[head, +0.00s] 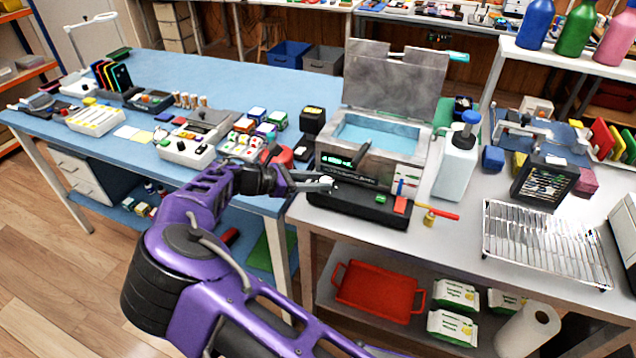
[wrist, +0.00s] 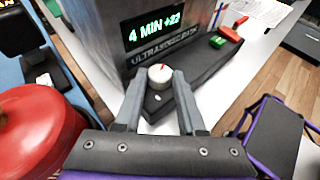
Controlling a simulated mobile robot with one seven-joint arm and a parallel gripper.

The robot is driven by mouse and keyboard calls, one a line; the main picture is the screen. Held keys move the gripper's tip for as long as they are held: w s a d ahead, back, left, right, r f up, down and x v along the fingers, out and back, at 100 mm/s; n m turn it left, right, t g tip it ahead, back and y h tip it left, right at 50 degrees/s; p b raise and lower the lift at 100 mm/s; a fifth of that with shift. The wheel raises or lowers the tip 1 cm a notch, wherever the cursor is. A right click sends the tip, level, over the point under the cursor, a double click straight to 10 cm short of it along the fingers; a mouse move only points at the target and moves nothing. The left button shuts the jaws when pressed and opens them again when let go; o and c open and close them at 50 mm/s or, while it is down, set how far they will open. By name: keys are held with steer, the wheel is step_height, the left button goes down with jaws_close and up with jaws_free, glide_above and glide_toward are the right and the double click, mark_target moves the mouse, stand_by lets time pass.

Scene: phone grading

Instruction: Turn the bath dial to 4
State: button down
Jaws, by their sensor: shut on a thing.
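The ultrasonic bath (head: 405,165) is a metal tank with its lid raised and blue liquid inside. A black control base runs along its front. The pale round bath dial (wrist: 160,76) sits on that base, with a red mark on its top pointing roughly toward the display. The green display (wrist: 154,30) reads "4 MIN +22". My gripper (wrist: 158,85) is shut on the dial, one finger on each side. In the head view my gripper (head: 318,183) reaches the base's left end from the left, and the dial is small there.
Green and red buttons (wrist: 225,37) are on the base's right part. A red round object (wrist: 38,135) stands close to the left of my gripper. A white pump bottle (head: 455,165) and a wire rack (head: 545,240) are right of the bath.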

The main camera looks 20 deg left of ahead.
steer(key=shift+w+a+f+m+g+h+b, duration=0.1)
steer(key=shift+w+m+g+h+b, duration=0.15)
steer(key=shift+m+g+h+b, duration=0.45)
steer(key=shift+w+m+g+h+b, duration=0.2)
steer(key=shift+m+g+h+b, duration=0.2)
steer(key=shift+m+g, duration=0.7)
steer(key=shift+m, duration=0.1)
steer(key=c, duration=0.8)
jaws_free()
steer(key=shift+a, duration=0.1)
